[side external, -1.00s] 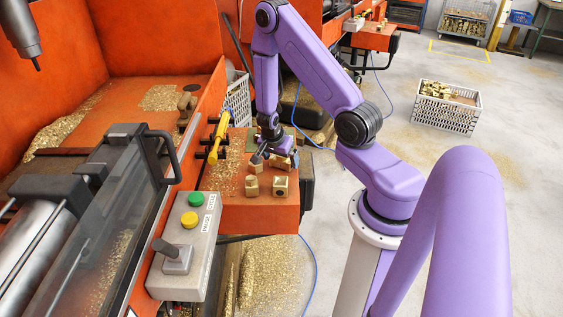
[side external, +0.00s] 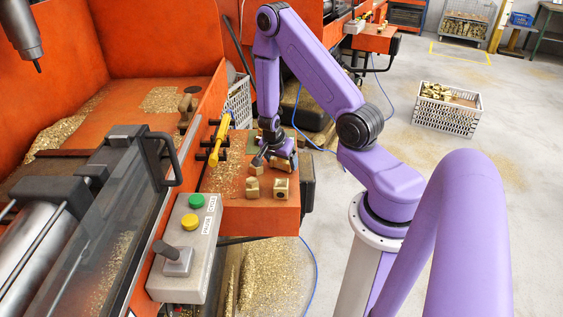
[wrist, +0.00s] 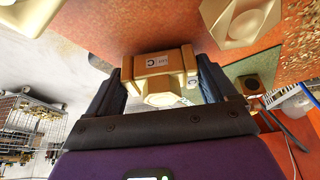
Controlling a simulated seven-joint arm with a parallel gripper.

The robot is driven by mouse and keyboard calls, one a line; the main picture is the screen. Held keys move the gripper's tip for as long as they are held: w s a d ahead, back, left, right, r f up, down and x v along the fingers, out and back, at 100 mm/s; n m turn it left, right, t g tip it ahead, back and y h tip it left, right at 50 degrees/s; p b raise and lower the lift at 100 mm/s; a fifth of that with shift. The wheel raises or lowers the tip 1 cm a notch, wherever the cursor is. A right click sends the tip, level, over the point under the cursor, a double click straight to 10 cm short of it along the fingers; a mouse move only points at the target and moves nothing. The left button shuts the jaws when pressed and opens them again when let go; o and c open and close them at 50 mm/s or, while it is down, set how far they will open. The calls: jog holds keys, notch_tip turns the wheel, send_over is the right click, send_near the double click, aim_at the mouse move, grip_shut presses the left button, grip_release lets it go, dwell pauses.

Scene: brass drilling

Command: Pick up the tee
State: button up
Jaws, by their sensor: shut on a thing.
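The brass tee (wrist: 153,65) is between my gripper's two dark fingers in the wrist view, with a small label on its face and a round end toward the camera. My gripper (wrist: 160,84) is shut on it. In the side view, my gripper (side external: 277,160) is low over the orange bench, and the tee there is mostly hidden by the hand. I cannot tell whether the tee still touches the bench.
Two other brass pieces (side external: 252,189) and (side external: 281,189) stand on the orange bench (side external: 240,215) in front of my gripper. A yellow-handled tool (side external: 219,140) hangs on the machine's edge to the left. A grey button box (side external: 185,245) stands nearer.

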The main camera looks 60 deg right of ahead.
notch_tip(320, 180, up, 9)
jog(key=shift+w+a+r, duration=0.15)
jog(key=shift+a+r, duration=0.05)
jog(key=shift+r, duration=0.05)
jog(key=w+a+r+n+t+y, duration=0.1)
jog(key=a+r+n+t+y, duration=0.1)
jog(key=a+n, duration=0.8)
jog(key=w+a+r+n+t+y, duration=0.1)
jog(key=a+n+t+y, duration=0.15)
jog(key=a+n, duration=0.75)
jog(key=w+d+f+m+g+h, duration=0.1)
jog(key=w+d+f+m+h, duration=0.15)
jog(key=d+m, duration=0.65)
jog(key=w+d+f+m+g+h, duration=0.1)
jog(key=d+f+m+g+h, duration=0.15)
jog(key=d+m, duration=0.7)
jog(key=shift+d+f+n+t+y, duration=0.15)
jog(key=shift+d+f+n, duration=0.4)
jog(key=shift+f, duration=0.75)
jog(key=shift+d+f+n+t+y, duration=0.15)
jog(key=shift+d+f+n, duration=0.45)
jog(key=shift+f, duration=0.65)
jog(key=shift+d+f+n+t+y, duration=0.1)
jog(key=shift+d+f+n+t, duration=0.2)
jog(key=shift+f+n, duration=0.7)
jog(key=shift+f+m, duration=0.3)
jog(key=shift+f, duration=0.15)
